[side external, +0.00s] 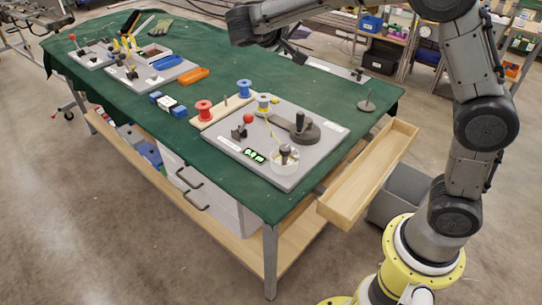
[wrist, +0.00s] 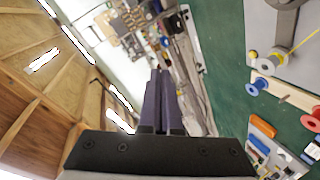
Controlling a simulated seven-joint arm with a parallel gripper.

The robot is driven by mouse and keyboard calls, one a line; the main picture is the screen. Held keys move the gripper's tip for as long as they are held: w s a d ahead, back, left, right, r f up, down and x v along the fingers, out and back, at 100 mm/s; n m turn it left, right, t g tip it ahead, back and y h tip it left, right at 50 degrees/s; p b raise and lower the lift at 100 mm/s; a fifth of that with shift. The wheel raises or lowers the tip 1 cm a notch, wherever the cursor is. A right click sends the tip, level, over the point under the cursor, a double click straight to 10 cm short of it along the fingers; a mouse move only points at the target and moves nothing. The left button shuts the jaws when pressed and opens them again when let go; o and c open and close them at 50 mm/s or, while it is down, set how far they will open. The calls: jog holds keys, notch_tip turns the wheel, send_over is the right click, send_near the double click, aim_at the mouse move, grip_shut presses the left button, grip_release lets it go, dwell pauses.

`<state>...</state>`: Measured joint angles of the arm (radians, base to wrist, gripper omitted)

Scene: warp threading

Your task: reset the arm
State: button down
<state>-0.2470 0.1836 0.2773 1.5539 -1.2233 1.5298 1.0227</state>
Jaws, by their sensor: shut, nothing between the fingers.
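My gripper (side external: 300,58) hangs in the air above the far part of the green-covered table (side external: 130,100) in the side view. It is empty. In the wrist view its two dark fingers (wrist: 160,73) lie together, shut, and point away over the floor and background. No object is between or touching the fingertips. The upper part of my arm runs out of the top of the side view.
Below are a grey board (side external: 250,172) with levers and a white ring, and a spool rack with red (side external: 204,109) and blue (side external: 244,88) spools. Orange (side external: 193,76) and blue (side external: 168,62) trays lie farther left.

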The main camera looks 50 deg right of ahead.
jog(key=s+d+y, duration=0.1)
jog(key=s+y, duration=0.6)
jog(key=s, duration=1.2)
jog(key=s+a+f+n+t+y, duration=0.3)
jog(key=s+a+f+n+y, duration=0.2)
jog(key=s+a+f+y, duration=0.2)
jog(key=a+f, duration=0.2)
jog(key=a, duration=0.2)
jog(key=shift+s+a+f+t, duration=0.15)
jog(key=shift+s+a+t, duration=0.15)
jog(key=shift+s+a, duration=0.05)
